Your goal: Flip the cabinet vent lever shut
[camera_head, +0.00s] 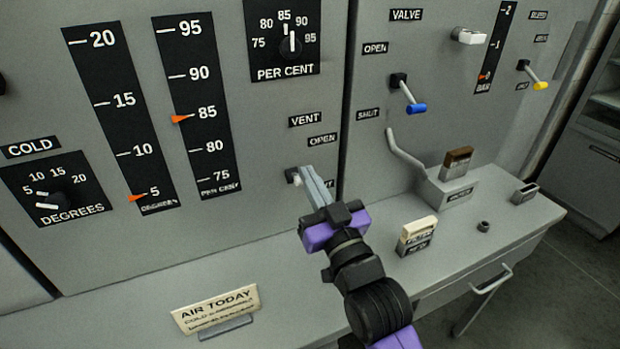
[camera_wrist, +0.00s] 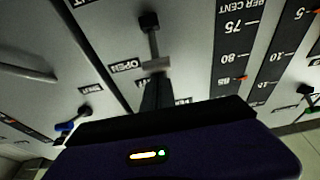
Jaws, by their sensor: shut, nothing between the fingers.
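The vent lever (camera_head: 292,175) sits on the grey cabinet front, below the VENT label (camera_head: 305,120) and left of the OPEN label (camera_head: 322,140). In the wrist view, which is upside down, the lever's rod (camera_wrist: 153,42) runs from a black mount to a pale grey handle (camera_wrist: 157,64) just beyond my dark fingers (camera_wrist: 155,90). I cannot tell whether they touch.
The blue-tipped valve lever (camera_head: 415,107) is up and right of my gripper. A grey box with a bent pipe (camera_head: 404,150) stands right on the ledge (camera_head: 130,300). A cream block (camera_head: 418,232) and an AIR TODAY sign (camera_head: 216,308) also stand there.

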